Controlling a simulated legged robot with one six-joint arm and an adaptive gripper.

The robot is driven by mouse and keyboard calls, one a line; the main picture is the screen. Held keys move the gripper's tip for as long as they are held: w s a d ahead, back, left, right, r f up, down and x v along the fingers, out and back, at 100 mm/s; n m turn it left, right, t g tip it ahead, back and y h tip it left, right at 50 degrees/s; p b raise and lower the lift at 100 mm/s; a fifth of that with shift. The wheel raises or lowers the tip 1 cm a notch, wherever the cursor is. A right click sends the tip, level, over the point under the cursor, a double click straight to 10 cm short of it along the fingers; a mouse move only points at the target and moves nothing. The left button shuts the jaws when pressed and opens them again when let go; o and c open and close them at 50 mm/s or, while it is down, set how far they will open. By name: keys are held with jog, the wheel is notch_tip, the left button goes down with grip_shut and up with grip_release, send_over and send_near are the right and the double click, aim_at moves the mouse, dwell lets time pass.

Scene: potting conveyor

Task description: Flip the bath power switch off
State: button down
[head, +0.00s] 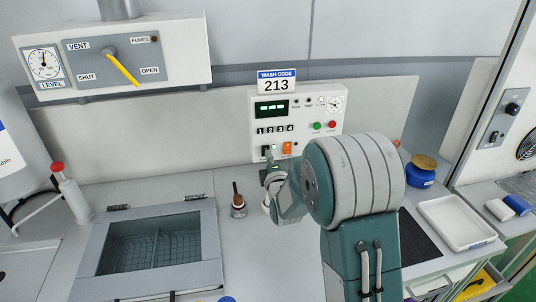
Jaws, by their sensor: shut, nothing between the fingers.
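A white control panel (297,103) stands against the back wall under a "WASH CODE 213" sign (277,82). Its lower row has a dark switch (265,150) and an orange rocker switch (287,148). Their labels are too small to read, so I cannot tell which is the bath power switch. My gripper (269,163) is shut and empty, just in front of the panel's lower left part by the dark switch. I cannot tell whether it touches. My arm hides the panel's lower right part.
A sunken bath (150,243) with a wire basket lies at the front left. A small brown-topped bottle (238,203) stands left of my gripper. A red-topped dispenser (70,192) is far left. A blue jar (422,170) and white tray (457,222) are right of my arm.

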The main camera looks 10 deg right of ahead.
jog(key=shift+w+r, duration=0.1)
jog(key=shift+w, duration=0.55)
jog(key=shift+w+r, duration=0.1)
jog(key=shift+w, duration=0.05)
